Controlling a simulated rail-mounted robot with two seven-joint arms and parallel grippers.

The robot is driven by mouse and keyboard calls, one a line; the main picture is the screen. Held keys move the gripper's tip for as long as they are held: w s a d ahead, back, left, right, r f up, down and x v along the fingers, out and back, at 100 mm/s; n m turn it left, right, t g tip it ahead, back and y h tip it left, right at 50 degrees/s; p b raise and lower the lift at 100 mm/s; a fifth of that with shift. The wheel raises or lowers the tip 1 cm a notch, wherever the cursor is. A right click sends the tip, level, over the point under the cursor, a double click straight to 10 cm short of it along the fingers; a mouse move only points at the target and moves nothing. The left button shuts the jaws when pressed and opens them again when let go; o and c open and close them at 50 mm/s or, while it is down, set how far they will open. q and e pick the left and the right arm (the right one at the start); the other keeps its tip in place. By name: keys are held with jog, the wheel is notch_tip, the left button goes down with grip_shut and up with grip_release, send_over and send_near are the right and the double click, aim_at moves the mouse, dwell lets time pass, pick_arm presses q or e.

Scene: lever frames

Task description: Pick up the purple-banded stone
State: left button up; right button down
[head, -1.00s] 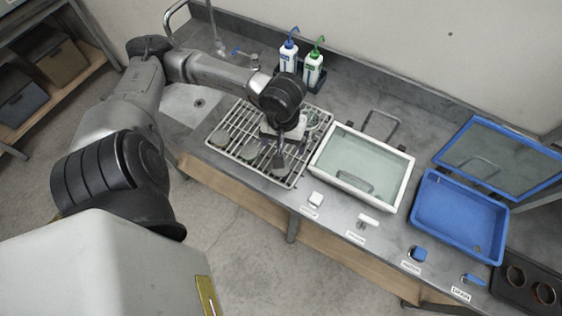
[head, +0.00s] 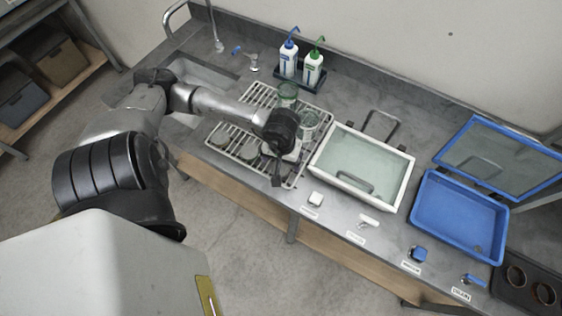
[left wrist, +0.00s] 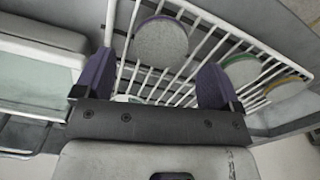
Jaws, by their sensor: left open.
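The purple-banded stone (left wrist: 160,42) is a round grey disc with a purple edge, lying on the white wire rack (left wrist: 190,12) in the left wrist view. My left gripper (left wrist: 158,66) is open and empty, its two fingers on either side of the line to that stone and apart from it. A green-banded stone (left wrist: 240,69) and an orange-banded stone (left wrist: 287,88) lie to the right. In the head view, my left gripper (head: 277,176) hangs over the front right part of the rack and its arm hides the purple-banded stone. My right gripper is not in view.
Glass jars (head: 287,94) stand on the rear part of the rack. A white-rimmed water tray (head: 399,193) is just right of the rack, then a blue tray (head: 425,222) with a raised lid. Two wash bottles (head: 313,69) stand behind. Small labelled levers line the front edge.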

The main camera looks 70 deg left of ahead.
pick_arm(q)
jog(key=shift+f, duration=1.4)
jog(key=shift+c, duration=0.3)
jog(key=c, duration=1)
jog(key=shift+r, duration=0.1)
